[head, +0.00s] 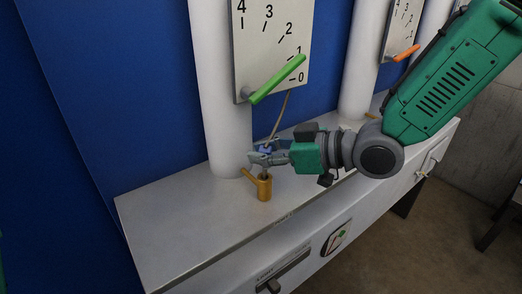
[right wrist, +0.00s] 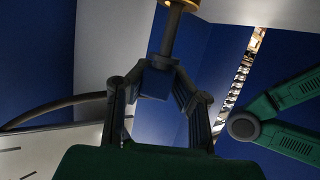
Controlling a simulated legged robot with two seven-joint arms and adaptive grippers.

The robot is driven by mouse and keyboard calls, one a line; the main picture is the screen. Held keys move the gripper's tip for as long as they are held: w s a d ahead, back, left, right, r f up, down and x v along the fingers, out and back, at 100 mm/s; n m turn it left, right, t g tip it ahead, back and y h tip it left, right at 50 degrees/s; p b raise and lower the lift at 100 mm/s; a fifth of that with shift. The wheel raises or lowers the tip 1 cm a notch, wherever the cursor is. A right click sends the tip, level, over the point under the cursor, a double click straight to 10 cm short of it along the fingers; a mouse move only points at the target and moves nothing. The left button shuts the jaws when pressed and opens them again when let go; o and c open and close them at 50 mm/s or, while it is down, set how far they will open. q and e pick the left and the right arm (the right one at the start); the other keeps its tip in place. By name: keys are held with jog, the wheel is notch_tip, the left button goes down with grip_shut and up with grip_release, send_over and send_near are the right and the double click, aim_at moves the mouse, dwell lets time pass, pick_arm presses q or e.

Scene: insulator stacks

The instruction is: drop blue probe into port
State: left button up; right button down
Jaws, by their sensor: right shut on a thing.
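My right gripper (head: 262,158) is shut on the blue probe (head: 265,149), just above the brass port (head: 264,190). In the right wrist view, the fingers (right wrist: 160,88) close on the probe's blue block (right wrist: 154,84). Its grey shaft (right wrist: 170,35) runs from the block to the gold port (right wrist: 184,4) at the top edge of that view. The shaft's end meets the port there; how deep it sits inside cannot be told. In the head view the fingers hide part of the probe. A thin cable (head: 281,115) rises behind it. My left gripper is not in view.
The port stands on a grey ledge (head: 190,225) beside a white column (head: 222,90). Above is a numbered dial plate (head: 260,60) with a green pointer (head: 277,80). Another dial with an orange pointer (head: 406,52) is farther right. The ledge's left part is clear.

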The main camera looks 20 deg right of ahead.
aim_at(261, 177)
jog(key=shift+f+b, duration=1.2)
jog(key=shift+f, duration=0.5)
jog(key=c, duration=1.4)
grip_release()
jog(key=shift+d, duration=0.1)
jog(key=shift+s+d+r, duration=0.15)
jog(key=shift+s+d, duration=0.05)
jog(key=shift+d, duration=0.05)
jog(key=v, duration=1.1)
